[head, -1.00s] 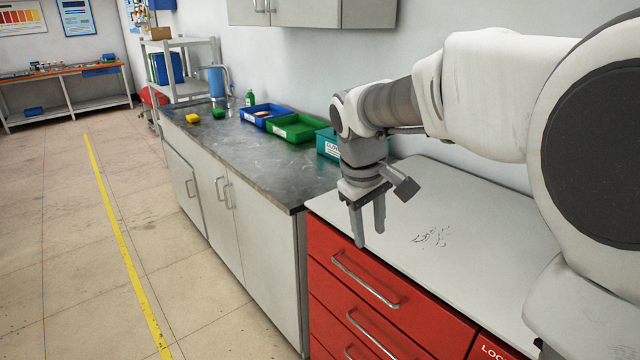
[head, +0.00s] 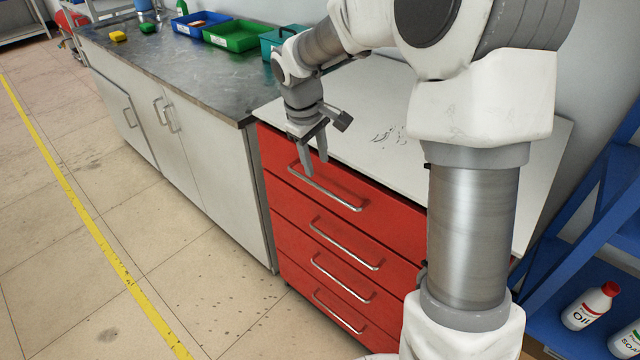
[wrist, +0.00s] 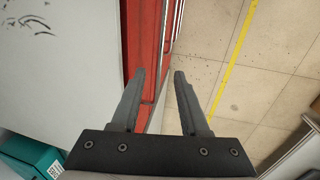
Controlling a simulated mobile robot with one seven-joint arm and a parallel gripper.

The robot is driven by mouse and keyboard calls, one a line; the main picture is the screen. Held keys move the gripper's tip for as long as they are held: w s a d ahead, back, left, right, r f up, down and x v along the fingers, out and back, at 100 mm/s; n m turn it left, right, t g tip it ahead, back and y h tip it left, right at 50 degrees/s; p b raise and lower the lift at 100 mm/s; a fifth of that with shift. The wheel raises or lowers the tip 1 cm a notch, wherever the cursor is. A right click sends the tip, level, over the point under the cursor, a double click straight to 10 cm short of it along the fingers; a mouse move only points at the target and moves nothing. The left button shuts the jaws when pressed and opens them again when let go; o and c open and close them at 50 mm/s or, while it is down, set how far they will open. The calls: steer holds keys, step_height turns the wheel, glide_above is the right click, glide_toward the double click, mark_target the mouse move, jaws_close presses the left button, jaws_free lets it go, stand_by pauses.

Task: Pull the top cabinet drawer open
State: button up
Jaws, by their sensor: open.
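A red cabinet with a white top (head: 385,125) stands in the middle of the head view. Its top drawer (head: 385,205) is closed and has a long silver bar handle (head: 335,194). My gripper (head: 316,170) points down at the front edge of the cabinet, near the left part of the top handle. It is open and empty. In the wrist view my gripper (wrist: 161,75) has its fingers apart, with the red drawer front (wrist: 143,40) and a silver handle bar (wrist: 166,50) seen beyond and between them. I cannot tell whether the fingertips touch the handle.
Several lower red drawers with bar handles (head: 343,245) are closed. A grey counter (head: 185,65) with blue and green bins (head: 238,35) adjoins on the left. A blue shelf (head: 590,230) with bottles (head: 592,306) stands at right. The floor (head: 130,215) in front is clear.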

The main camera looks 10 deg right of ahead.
mark_target(321, 187)
steer(key=f, duration=0.2)
steer(key=f+b, duration=0.1)
steer(key=f, duration=0.2)
steer(key=w+d+f, duration=0.1)
steer(key=f, duration=0.1)
steer(key=shift+d+f, duration=0.1)
steer(key=shift+f, duration=0.2)
jaws_close()
stand_by(1.0)
